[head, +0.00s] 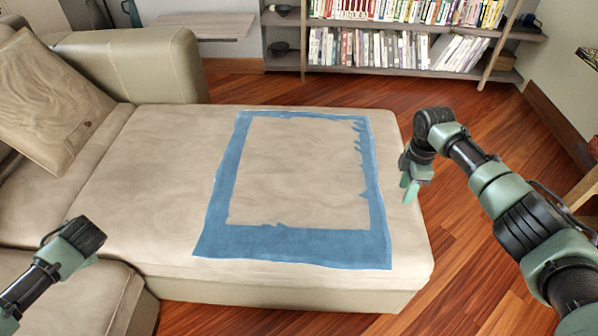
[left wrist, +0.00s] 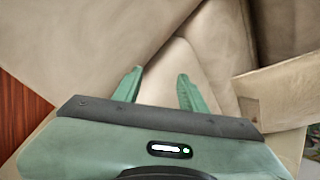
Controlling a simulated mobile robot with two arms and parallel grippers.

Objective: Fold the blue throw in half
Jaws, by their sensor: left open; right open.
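The blue throw (head: 290,244) lies spread on the beige sofa seat (head: 165,165) in the head view. It shows as a blue frame, broad along the near edge, with ragged inner edges around a beige middle. I cannot tell whether that middle is sofa showing through. My right gripper (head: 408,189) is open, pointing down at the seat's right edge, just right of the throw and apart from it. My left gripper is open and empty in the left wrist view (left wrist: 159,76), over beige cushions. In the head view its fingers are hidden, and it is well left of the throw.
A beige cushion (head: 50,100) leans at the left by the sofa's armrest (head: 130,68). A bookshelf (head: 400,72) with several books stands at the back. Wooden floor (head: 480,250) is clear to the right of the sofa.

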